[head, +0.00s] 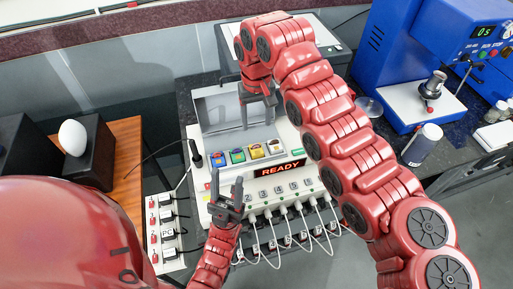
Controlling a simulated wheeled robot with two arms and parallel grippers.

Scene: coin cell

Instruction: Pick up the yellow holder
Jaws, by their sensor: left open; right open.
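The yellow holder (256,152) sits in a row on the white machine (204,190), between a green holder (237,156) and a brown holder (274,146). A blue holder (219,159) is at the row's left end. My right gripper (258,122) is open and empty, pointing down just behind the yellow holder in the picture; its height above the machine is hard to tell. My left gripper (226,181) is open and empty, in front of and left of the yellow holder, below the blue and green ones.
A raised clear lid (213,108) stands behind the holders. A display reading READY (281,168) is in front of them. White cables (268,232) plug into the machine's front. A blue press (390,50) and a can (422,144) stand at the right. A power strip (153,235) is at the left.

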